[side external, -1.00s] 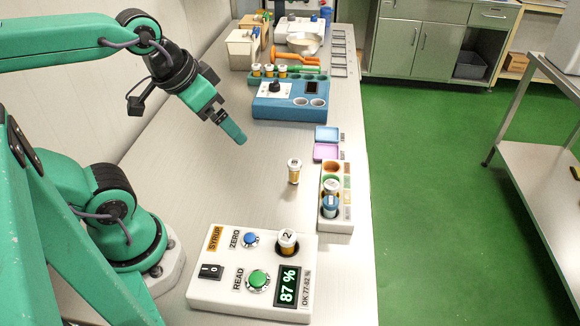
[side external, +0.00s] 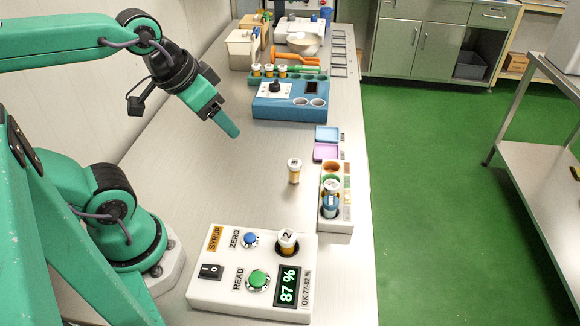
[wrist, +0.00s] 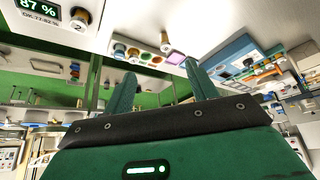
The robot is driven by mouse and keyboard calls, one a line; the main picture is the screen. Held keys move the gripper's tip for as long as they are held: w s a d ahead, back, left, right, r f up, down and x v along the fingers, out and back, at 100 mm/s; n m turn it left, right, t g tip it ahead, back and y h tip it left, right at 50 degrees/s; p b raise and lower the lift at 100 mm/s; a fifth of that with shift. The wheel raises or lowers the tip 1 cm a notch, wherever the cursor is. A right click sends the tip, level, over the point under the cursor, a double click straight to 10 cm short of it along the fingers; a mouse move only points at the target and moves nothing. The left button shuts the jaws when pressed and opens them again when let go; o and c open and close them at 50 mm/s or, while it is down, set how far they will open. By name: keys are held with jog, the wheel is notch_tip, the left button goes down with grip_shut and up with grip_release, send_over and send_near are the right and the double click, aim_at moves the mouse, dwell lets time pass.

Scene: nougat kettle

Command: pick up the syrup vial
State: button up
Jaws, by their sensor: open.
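Small amber vials with white caps are in view, and I cannot tell for sure which is the syrup vial. One vial (side external: 294,171) stands upright alone on the bench; it also shows in the wrist view (wrist: 165,43). Another vial (side external: 287,242), marked 2, sits in the well of the white meter (side external: 212,290) labelled SYRUP, whose display reads 87 %. It shows at the upper left of the wrist view (wrist: 80,19). My gripper (side external: 236,134) is above the bench, up and left of the lone vial and apart from it. In the wrist view its fingers (wrist: 160,68) are spread and empty.
A white rack (side external: 344,215) with coloured labels and capped items stands right of the lone vial, near the bench edge. A blue (side external: 327,133) and a pink tray (side external: 326,152) lie behind it. A blue device (side external: 290,108) stands farther back. The bench left of the lone vial is clear.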

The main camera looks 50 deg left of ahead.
jog(key=n+g, duration=0.5)
jog(key=g, duration=0.1)
send_over(287, 235)
notch_tip(287, 235, down, 11)
jog(key=shift+s+f, duration=0.15)
jog(key=shift+f, duration=3.9)
jog(key=shift+c, duration=0.3)
jog(key=c, duration=1.1)
jog(key=shift+r, duration=0.2)
